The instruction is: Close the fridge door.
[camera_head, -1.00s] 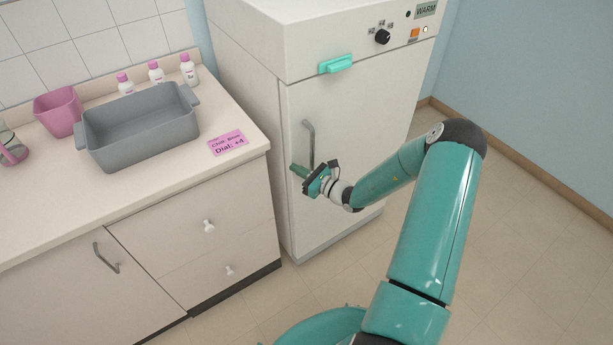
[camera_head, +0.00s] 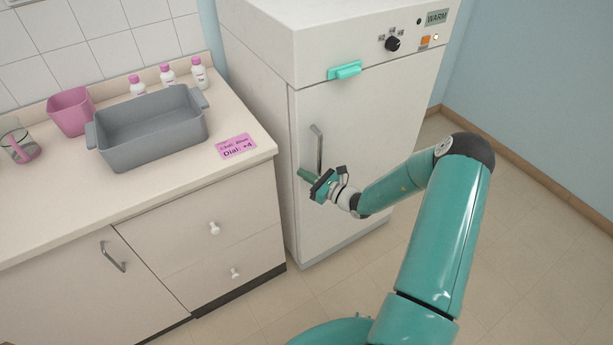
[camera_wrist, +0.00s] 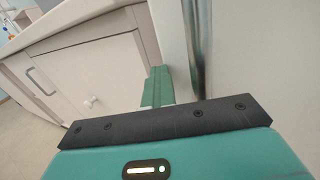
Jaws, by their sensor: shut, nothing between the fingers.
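The fridge is the tall white cabinet with a control panel on top. Its white door (camera_head: 370,130) looks flush with the cabinet front, or nearly so; I cannot tell if a small gap is left. The grey bar handle (camera_head: 318,148) is upright near the door's left edge; it also shows in the wrist view (camera_wrist: 194,45). A teal latch (camera_head: 345,70) sits at the door's top left. My gripper (camera_head: 304,174) is shut and empty, beside the lower end of the handle, close to the door's left edge. In the wrist view my fingers (camera_wrist: 158,88) point toward that edge, left of the handle.
The counter (camera_head: 190,185) with drawers stands left of the fridge. On it are a grey basin (camera_head: 150,125), a pink tub (camera_head: 70,112), several small bottles (camera_head: 168,76) and a pink note (camera_head: 236,146). A dial (camera_head: 392,44) is on the panel. The floor at right is clear.

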